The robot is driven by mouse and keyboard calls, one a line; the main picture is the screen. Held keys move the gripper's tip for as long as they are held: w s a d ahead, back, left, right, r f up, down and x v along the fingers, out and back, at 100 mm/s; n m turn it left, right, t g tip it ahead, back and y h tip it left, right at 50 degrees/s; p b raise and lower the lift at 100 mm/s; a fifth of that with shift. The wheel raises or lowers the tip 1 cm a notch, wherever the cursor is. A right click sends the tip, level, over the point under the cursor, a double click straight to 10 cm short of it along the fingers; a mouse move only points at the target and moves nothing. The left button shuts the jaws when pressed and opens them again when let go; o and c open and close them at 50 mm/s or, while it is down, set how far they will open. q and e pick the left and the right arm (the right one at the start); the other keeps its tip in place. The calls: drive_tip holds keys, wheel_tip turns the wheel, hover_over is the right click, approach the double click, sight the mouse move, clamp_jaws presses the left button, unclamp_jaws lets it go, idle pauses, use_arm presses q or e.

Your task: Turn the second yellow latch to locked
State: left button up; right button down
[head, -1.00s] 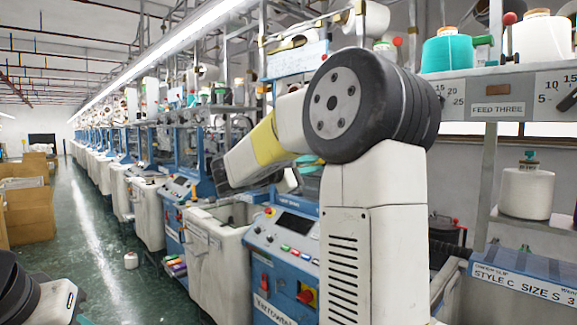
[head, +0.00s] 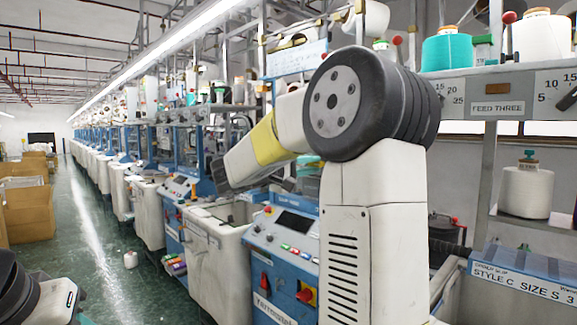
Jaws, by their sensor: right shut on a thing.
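My right arm rises in front of me and bends left. Its forearm ends at my right gripper (head: 219,178), which is small and dark in front of the blue knitting machines, above an open white bin. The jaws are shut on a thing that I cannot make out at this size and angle. I cannot pick out any yellow latch, so I cannot tell how the second one is turned. Part of my left arm shows at the lower left, but its gripper is out of the picture.
A blue control panel (head: 283,240) with a screen and a red knob (head: 305,295) stands beside my right arm. The white bin (head: 203,250) is left of it. A shelf with yarn cones (head: 541,40) is at right.

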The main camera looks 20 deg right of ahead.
idle(0.3)
drive_tip(key=c, duration=1.4)
unclamp_jaws()
drive_tip(key=v, duration=0.7)
drive_tip(key=shift+s+a, duration=0.15)
drive_tip(key=shift+a, duration=0.2)
